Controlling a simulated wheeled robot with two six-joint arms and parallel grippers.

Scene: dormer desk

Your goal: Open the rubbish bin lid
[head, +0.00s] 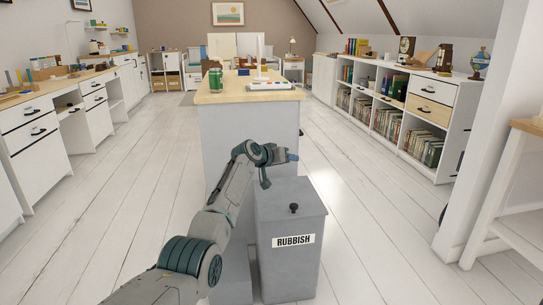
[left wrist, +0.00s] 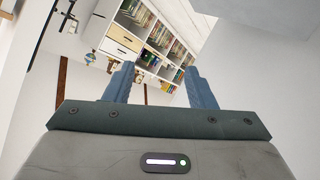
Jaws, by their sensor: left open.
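The grey rubbish bin (head: 288,262) stands on the floor against the near end of the island desk, with a RUBBISH label on its front. Its flat lid (head: 290,192) is closed and has a small black knob (head: 294,208) near the front edge. My left gripper (head: 291,157) is just above the back of the lid in the picture, pointing right, and does not hold the knob. In the left wrist view its two fingers (left wrist: 161,88) are apart with nothing between them. The knob does not show in that view. My right gripper is out of view.
The island desk (head: 240,97) behind the bin carries a green can (head: 215,80). A white bookshelf (head: 396,115) stands along the right, also in the left wrist view (left wrist: 150,35). White drawers (head: 40,140) line the left. The floor right of the bin is clear.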

